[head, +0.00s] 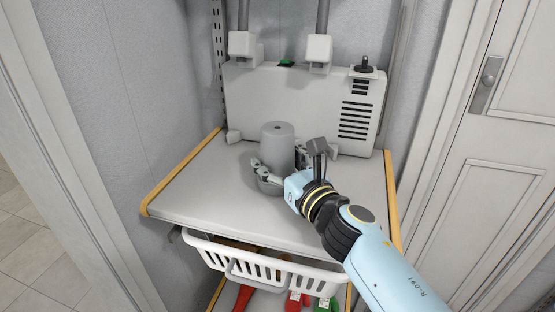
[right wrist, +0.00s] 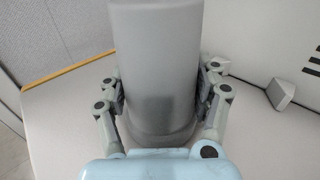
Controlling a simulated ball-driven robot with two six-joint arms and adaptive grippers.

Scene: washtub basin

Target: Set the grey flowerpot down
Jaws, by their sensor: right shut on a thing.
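The grey flowerpot (head: 277,147) is upside down, its narrow base with a small hole facing up. My right gripper (head: 277,170) is shut on the flowerpot, with a finger on each side. In the right wrist view the flowerpot (right wrist: 157,70) fills the space between both fingers. Its lower rim looks at or very near the shelf surface; I cannot tell whether it touches. My left gripper is not in view.
A white panel unit (head: 300,100) with dark vents stands at the back of the shelf. A white basket (head: 262,268) hangs below the shelf front, with red and green items beneath. Wood edging (head: 180,172) lines the shelf's left side. The shelf's left part is clear.

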